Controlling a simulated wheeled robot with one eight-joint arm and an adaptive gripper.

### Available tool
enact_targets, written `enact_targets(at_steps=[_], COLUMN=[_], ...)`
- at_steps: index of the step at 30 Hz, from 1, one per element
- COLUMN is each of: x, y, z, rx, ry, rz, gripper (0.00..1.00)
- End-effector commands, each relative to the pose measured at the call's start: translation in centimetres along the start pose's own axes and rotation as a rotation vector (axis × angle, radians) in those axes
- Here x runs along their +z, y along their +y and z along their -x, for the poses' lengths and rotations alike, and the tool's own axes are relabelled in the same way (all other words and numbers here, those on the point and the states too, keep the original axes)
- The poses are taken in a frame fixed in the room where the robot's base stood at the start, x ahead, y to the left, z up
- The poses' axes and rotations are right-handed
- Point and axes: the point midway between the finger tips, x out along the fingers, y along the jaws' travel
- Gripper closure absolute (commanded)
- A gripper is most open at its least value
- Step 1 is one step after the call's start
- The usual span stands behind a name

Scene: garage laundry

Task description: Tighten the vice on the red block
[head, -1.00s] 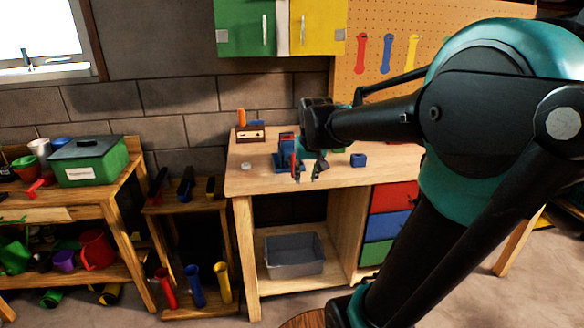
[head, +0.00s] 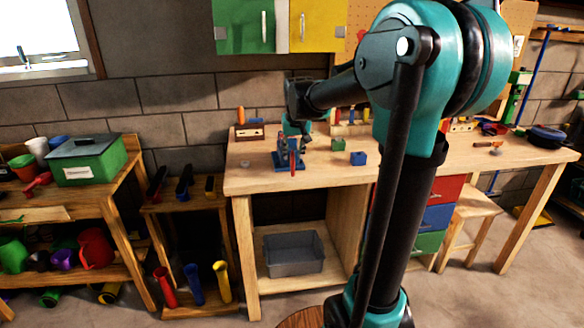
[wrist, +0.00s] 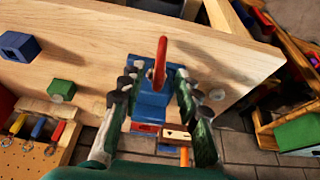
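The blue vice (head: 284,160) stands on the workbench, with its red handle (head: 293,168) at the front. In the wrist view the vice (wrist: 153,103) lies between my fingers and its red handle (wrist: 160,62) reaches up past the fingertips. A small red piece (wrist: 146,128), perhaps the red block, shows at the vice's far end; I cannot tell how it sits in the jaws. My gripper (wrist: 156,80) is open, pointing down over the vice, one finger on each side. Whether a finger touches the vice or handle is unclear. In the head view my gripper (head: 300,143) is partly hidden.
A blue block with a hole (head: 358,158) and a green block (head: 338,144) sit right of the vice. A wooden holder (head: 250,132) stands behind it at left. The bench (head: 245,180) is clear in front. A grey bin (head: 293,255) sits below.

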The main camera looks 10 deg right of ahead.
Motion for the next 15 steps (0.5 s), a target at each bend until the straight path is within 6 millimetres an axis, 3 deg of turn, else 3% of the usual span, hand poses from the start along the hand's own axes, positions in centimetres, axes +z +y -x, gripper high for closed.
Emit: enact_targets(at_steps=[9,15], x=[0.0,0.0], y=[0.0,0.0], z=[-5.9,-7.7], rx=[0.000,0.000], ry=[0.000,0.000], rz=[0.000,0.000], gripper=[0.67,0.67])
